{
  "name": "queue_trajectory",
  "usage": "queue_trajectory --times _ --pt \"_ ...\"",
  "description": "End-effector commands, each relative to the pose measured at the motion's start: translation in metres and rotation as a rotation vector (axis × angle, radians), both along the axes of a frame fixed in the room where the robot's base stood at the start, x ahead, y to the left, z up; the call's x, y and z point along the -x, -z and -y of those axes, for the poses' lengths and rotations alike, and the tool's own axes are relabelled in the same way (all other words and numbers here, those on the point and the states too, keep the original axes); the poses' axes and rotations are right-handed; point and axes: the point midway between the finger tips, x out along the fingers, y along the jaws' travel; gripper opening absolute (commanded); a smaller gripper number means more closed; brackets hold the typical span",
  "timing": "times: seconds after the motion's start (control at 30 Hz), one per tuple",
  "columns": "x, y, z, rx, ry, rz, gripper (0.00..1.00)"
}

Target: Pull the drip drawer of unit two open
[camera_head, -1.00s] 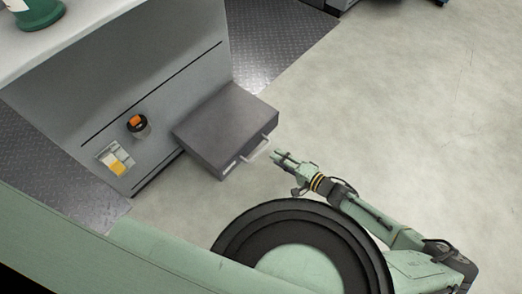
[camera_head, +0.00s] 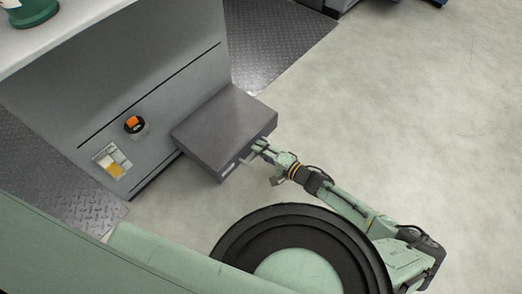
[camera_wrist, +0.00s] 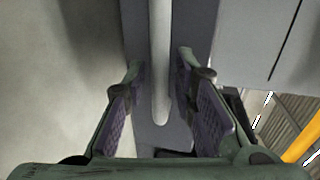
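The drip drawer (camera_head: 225,128) is a dark grey box standing out from the lower face of a light grey cabinet. Its pale bar handle (camera_head: 248,159) is on the front, partly hidden by my gripper (camera_head: 259,148) in the head view. In the wrist view, the handle (camera_wrist: 160,50) runs between the two padded fingers of my gripper (camera_wrist: 160,70). The fingers are apart, with a visible gap on each side of the bar. The drawer front (camera_wrist: 205,110) lies behind the handle.
The cabinet face (camera_head: 160,65) carries an orange-topped black knob (camera_head: 134,125) and a small yellow and white panel (camera_head: 113,161) left of the drawer. A green container (camera_head: 30,14) stands on the top. Open floor (camera_head: 400,110) lies to the right.

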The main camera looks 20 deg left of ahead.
Motion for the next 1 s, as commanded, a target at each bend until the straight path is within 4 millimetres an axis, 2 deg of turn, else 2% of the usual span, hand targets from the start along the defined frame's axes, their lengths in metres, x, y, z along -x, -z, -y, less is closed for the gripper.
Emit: queue_trajectory --times 0.33,1.0 --pt "0.0002 0.0001 0.0002 0.0 0.0 0.0 0.0" --pt "0.0003 0.0001 0.0001 0.0 0.0 0.0 0.0"
